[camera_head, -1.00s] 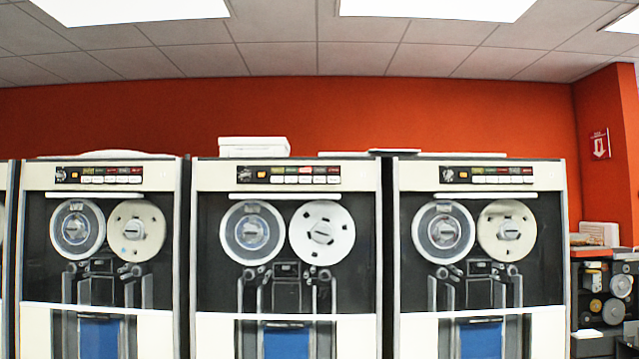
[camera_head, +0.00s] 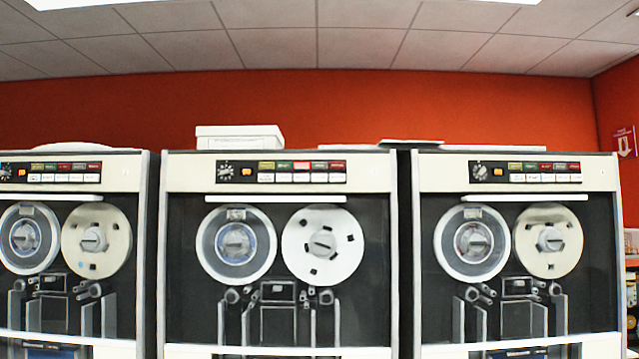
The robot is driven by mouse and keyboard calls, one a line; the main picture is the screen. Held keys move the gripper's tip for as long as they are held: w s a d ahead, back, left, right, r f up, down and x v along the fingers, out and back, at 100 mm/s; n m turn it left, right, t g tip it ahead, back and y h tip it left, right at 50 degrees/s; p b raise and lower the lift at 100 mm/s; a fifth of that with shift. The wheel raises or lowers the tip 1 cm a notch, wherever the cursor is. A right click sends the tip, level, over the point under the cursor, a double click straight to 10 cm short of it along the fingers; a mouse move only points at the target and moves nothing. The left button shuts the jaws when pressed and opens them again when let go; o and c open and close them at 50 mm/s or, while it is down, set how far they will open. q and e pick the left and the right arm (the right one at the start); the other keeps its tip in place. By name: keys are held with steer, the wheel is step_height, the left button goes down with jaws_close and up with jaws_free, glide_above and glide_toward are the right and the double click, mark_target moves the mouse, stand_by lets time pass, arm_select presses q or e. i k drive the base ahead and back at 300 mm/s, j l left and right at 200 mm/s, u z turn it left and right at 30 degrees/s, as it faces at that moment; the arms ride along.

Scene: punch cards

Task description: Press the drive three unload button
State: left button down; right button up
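Three tape drives stand side by side: a left drive (camera_head: 150,250), a middle drive (camera_head: 180,260) and a right drive (camera_head: 408,250). Each has a button panel above two tape reels. The left panel (camera_head: 60,172), the middle panel (camera_head: 281,172) and the right panel (camera_head: 525,172) each carry a dial, coloured lights and a row of white buttons. The button labels are too small to read, so I cannot tell which is unload or which drive is number three. In the middle panel one light glows brighter red. Neither of my grippers is in view.
A white box (camera_head: 240,138) and a thin flat item (camera_head: 412,142) lie on top of the drives. A red arrow sign (camera_head: 624,142) hangs on the orange wall at the right. Shelving shows partly at the right edge. The floor is out of view.

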mark_target(316, 178)
steer(key=i, duration=1.5)
